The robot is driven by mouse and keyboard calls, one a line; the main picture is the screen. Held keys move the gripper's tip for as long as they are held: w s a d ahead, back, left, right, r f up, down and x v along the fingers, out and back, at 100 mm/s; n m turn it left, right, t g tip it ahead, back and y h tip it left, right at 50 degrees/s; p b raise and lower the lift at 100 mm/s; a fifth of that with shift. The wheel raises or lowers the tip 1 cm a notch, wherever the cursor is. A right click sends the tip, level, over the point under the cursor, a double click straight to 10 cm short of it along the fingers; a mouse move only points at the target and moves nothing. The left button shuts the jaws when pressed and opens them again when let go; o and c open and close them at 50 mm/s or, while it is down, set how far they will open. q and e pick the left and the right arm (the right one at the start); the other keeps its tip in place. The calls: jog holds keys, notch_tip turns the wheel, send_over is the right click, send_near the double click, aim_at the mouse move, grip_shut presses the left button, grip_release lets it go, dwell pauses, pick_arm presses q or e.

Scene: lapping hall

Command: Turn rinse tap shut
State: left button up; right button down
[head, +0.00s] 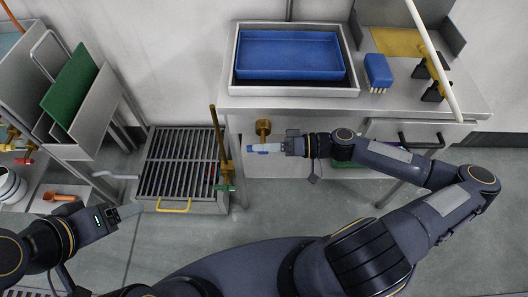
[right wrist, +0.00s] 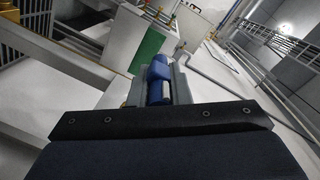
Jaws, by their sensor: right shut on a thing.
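A brass tap (head: 263,130) with a blue handle (head: 262,149) sits at the front left edge of the steel bench. I take it to be the rinse tap; no label shows. My right gripper (head: 266,148) reaches it from the right and is shut on the blue handle. In the right wrist view the blue handle (right wrist: 158,80) stands between the grey fingers, which hide part of it. My left gripper (head: 130,210) is low on the left, apart from the tap, near the floor grate; its finger gap does not show clearly.
The steel bench (head: 290,105) carries a blue tray (head: 290,55) and a blue brush (head: 377,70). A rack with a green board (head: 70,88) stands at far left.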

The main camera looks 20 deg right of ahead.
jog(key=shift+f+y+b, duration=0.2)
jog(key=shift+y+b, duration=0.3)
jog(key=shift+b, duration=0.1)
jog(key=shift+s+a, duration=0.1)
jog(key=c, duration=1.3)
grip_release()
jog(key=shift+r, duration=0.1)
jog(key=shift+c, duration=0.2)
jog(key=v, duration=0.7)
jog(key=shift+d, duration=0.35)
jog(key=shift+s, duration=0.1)
